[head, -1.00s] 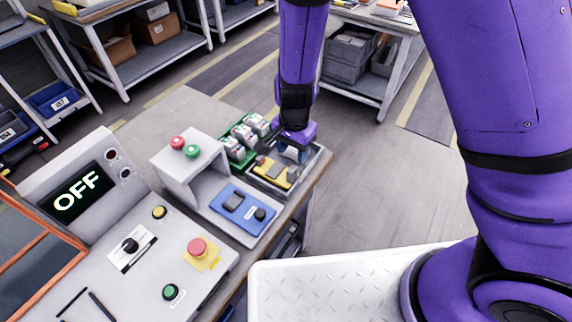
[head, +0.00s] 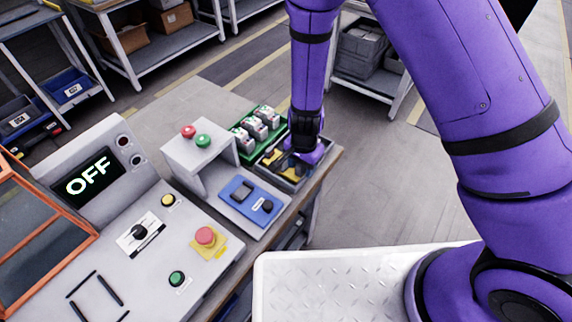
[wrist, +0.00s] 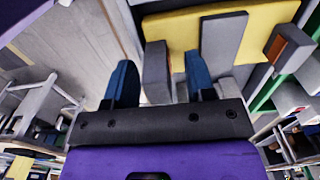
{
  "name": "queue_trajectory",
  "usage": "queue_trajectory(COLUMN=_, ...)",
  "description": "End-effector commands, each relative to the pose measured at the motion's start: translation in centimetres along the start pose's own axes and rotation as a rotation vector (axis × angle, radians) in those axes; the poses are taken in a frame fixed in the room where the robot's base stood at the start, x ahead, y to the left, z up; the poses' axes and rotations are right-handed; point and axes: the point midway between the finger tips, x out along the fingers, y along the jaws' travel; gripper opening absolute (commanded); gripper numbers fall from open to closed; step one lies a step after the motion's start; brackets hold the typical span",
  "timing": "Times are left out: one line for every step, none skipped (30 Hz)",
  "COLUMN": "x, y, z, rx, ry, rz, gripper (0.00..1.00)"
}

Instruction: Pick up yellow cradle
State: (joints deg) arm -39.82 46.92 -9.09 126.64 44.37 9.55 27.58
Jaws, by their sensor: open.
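The yellow cradle (head: 271,157) sits in a grey tray (head: 303,180) near the far right edge of the bench, partly hidden by my wrist. In the wrist view the yellow cradle (wrist: 187,32) fills the top, with grey blocks on it. My gripper (wrist: 160,78) shows there as two blue fingers spread apart. A grey block (wrist: 157,65) shows between the fingers; I cannot tell whether they touch it. In the head view my gripper is right over the tray, its fingertips mostly hidden.
A green rack (head: 246,153) with several grey-white parts stands just left of the tray. A grey stand with red and green buttons (head: 203,140) and a blue switch plate (head: 243,202) are nearer. The OFF console (head: 88,178) is at left.

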Motion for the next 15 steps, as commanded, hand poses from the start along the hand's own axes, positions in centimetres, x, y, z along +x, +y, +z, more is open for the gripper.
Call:
queue_trajectory(x=0.06, y=-0.01, z=-0.02, rx=0.000, ry=0.000, rz=0.000, gripper=0.50)
queue_trajectory(x=0.07, y=-0.02, z=-0.03, rx=0.000, ry=0.000, rz=-0.001, gripper=0.50)
queue_trajectory(x=0.06, y=-0.02, z=-0.03, rx=0.000, ry=0.001, rz=-0.001, gripper=0.50)
queue_trajectory(x=0.05, y=-0.02, z=-0.02, rx=0.000, ry=0.001, rz=-0.001, gripper=0.50)
queue_trajectory(x=0.04, y=-0.02, z=-0.03, rx=0.000, ry=0.001, rz=-0.001, gripper=0.50)
queue_trajectory(x=0.04, y=-0.01, z=-0.02, rx=0.000, ry=0.001, rz=-0.001, gripper=0.50)
queue_trajectory(x=0.04, y=-0.01, z=-0.02, rx=0.000, ry=0.001, rz=-0.001, gripper=0.45)
queue_trajectory(x=0.04, y=-0.01, z=-0.02, rx=0.000, ry=0.001, rz=-0.001, gripper=0.39)
queue_trajectory(x=0.03, y=-0.01, z=-0.02, rx=0.000, ry=0.001, rz=-0.001, gripper=0.29)
queue_trajectory(x=0.03, y=-0.01, z=-0.02, rx=0.000, ry=0.001, rz=-0.001, gripper=0.22)
queue_trajectory(x=0.03, y=-0.01, z=-0.02, rx=0.000, ry=0.001, rz=-0.001, gripper=0.16)
queue_trajectory(x=0.03, y=-0.01, z=-0.02, rx=0.000, ry=0.001, rz=-0.001, gripper=0.06)
queue_trajectory(x=0.02, y=-0.01, z=-0.02, rx=0.000, ry=0.001, rz=-0.001, gripper=0.00)
queue_trajectory(x=0.02, y=-0.01, z=-0.02, rx=0.000, ry=0.001, rz=-0.001, gripper=0.00)
queue_trajectory(x=0.01, y=-0.03, z=-0.02, rx=0.000, ry=0.001, rz=-0.001, gripper=0.00)
